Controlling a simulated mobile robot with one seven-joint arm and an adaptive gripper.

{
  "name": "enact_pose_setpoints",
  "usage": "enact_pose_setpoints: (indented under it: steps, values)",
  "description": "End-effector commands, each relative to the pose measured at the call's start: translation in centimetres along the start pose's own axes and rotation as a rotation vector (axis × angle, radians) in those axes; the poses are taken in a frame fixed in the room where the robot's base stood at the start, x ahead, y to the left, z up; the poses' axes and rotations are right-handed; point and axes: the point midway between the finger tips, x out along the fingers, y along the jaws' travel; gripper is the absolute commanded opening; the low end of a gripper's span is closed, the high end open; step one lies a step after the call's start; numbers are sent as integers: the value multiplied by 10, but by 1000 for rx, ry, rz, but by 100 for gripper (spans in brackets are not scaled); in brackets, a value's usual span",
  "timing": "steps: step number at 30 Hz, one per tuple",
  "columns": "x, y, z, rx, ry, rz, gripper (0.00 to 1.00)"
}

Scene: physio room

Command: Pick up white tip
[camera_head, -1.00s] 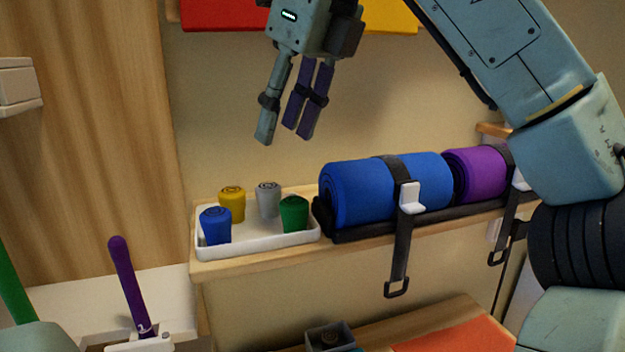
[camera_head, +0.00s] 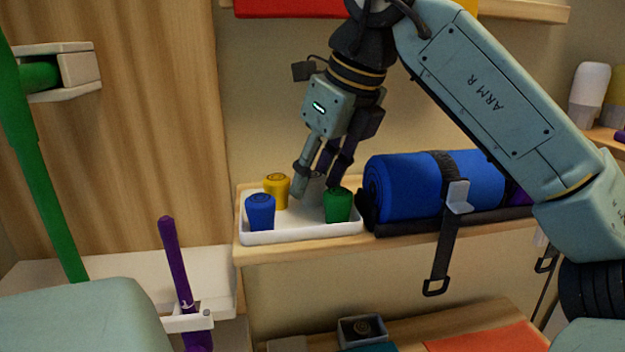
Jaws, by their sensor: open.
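A pale grey tip (camera_head: 315,190), the nearest to white in the tray, stands at the back of a white tray (camera_head: 300,236) and is partly hidden by my fingers. A yellow tip (camera_head: 276,190) is left of it, a blue tip (camera_head: 260,212) front left and a green tip (camera_head: 338,205) front right. My gripper (camera_head: 316,186) is open and points down over the tray, its fingers in front of and beside the grey tip. I cannot tell whether they touch it.
The tray stands on a wooden shelf (camera_head: 270,256). A rolled blue mat (camera_head: 410,185) with a black strap lies close to its right. A red item (camera_head: 290,8) is on the shelf above. A white bottle-like object (camera_head: 590,85) stands far right.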

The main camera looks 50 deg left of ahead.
Motion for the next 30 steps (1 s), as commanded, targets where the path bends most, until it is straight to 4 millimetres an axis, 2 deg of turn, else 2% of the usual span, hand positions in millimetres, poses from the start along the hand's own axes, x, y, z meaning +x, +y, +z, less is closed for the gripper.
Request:
enact_pose_setpoints:
  steps: [7,20,30]
  values:
    - [2,0,0,0,-1,-1,40]
    - [1,0,0,0,-1,-1,11]
    - [0,1,0,0,-1,-1,10]
